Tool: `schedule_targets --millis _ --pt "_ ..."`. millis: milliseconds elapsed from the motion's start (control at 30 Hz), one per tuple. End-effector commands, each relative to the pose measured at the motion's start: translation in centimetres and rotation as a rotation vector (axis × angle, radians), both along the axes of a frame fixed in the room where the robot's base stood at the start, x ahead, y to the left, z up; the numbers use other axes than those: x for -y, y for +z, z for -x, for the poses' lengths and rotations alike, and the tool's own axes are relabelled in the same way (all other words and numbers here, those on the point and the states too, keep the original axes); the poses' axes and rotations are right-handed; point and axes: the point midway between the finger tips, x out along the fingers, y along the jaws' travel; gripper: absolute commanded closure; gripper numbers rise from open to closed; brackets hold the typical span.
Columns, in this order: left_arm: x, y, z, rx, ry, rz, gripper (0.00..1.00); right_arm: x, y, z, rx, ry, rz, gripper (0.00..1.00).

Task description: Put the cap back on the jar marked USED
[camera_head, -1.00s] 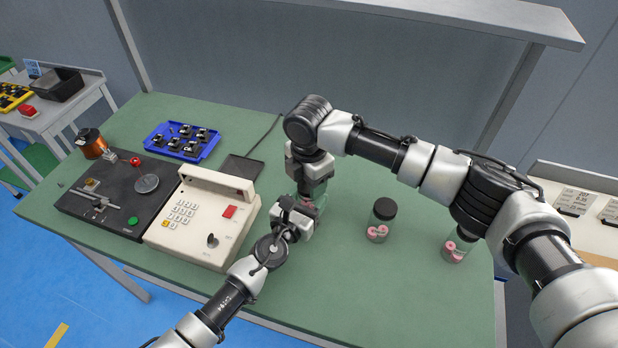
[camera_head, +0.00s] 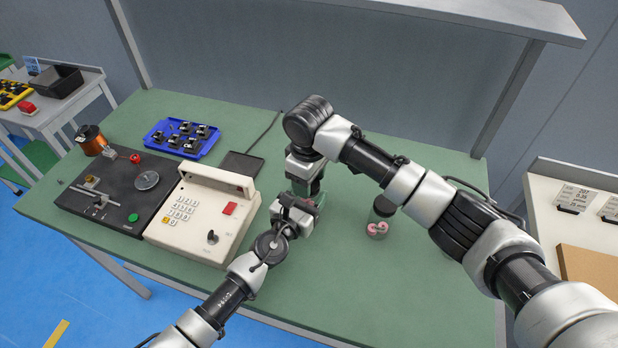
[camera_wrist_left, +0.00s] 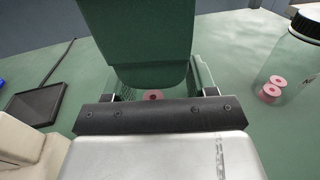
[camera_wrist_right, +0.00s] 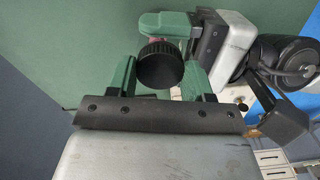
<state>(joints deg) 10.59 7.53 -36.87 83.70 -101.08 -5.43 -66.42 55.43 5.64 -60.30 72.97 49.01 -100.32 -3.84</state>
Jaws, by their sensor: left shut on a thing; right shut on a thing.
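My left gripper (camera_head: 297,210) is shut on a clear jar, mostly hidden by the fingers; a pink ring (camera_wrist_left: 153,95) in it shows between them in the left wrist view. My right gripper (camera_head: 304,180) comes down from above and is shut on a black round cap (camera_wrist_right: 160,64). In the right wrist view the cap sits between its green fingers, right by my left gripper (camera_wrist_right: 185,35). The cap is at the jar's top; I cannot tell whether it is seated. No USED marking is readable.
A capped jar with pink rings (camera_head: 378,228) stands to the right, close to my right arm. The beige keypad unit (camera_head: 198,215), black winder base (camera_head: 120,190) and blue tray (camera_head: 182,140) stand to the left. The front right of the green table (camera_head: 400,290) is clear.

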Motion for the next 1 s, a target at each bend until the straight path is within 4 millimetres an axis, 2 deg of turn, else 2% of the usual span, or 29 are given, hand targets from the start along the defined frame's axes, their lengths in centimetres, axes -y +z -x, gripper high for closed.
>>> schedule_targets --millis 700,833,1000 --pt "0.05 -0.06 0.06 -0.001 -0.002 -0.001 1.0 -0.33 -0.08 0.09 -0.008 -1.891 -0.002 0.71" --pt "0.05 -0.06 0.06 -0.001 -0.002 -0.001 1.0 -0.26 -0.07 0.02 -0.007 -2.172 0.0 0.71" --pt "0.05 -0.07 0.07 -0.002 -0.002 -0.001 1.0 -0.1 -0.08 -0.06 -0.001 -2.335 0.0 0.71"
